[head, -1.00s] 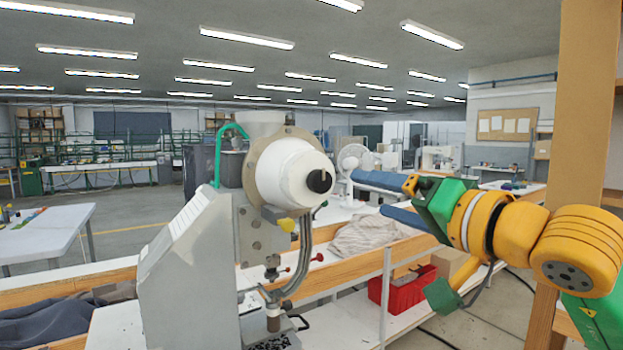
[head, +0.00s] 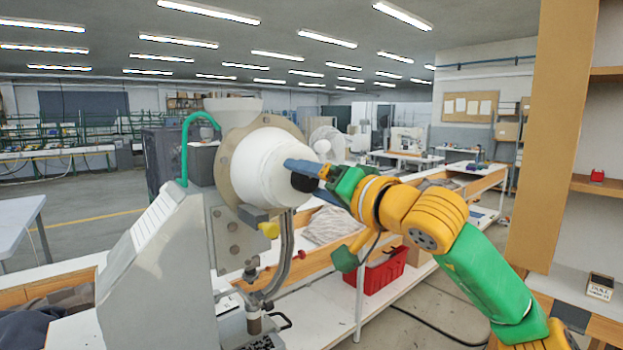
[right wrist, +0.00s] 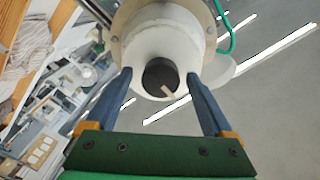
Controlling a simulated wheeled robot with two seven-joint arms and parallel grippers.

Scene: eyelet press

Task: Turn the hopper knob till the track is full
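The black hopper knob (head: 304,183) sits at the front of the white hopper drum (head: 266,168) on the grey press. In the right wrist view the knob (right wrist: 158,72) shows a pale pointer mark at its lower right. My right gripper (head: 303,172) is at the knob. Its two blue fingers (right wrist: 159,77) stand on either side of the knob, with a visible gap on each side, so it is open. The curved metal track (head: 285,255) runs down from the hopper; I cannot tell how full it is. My left gripper is not in view.
The press body (head: 165,265) stands on a white bench. A red bin (head: 378,273) is below my right arm, with a grey cloth (head: 325,225) behind. A wooden post (head: 548,140) and shelves stand at the right.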

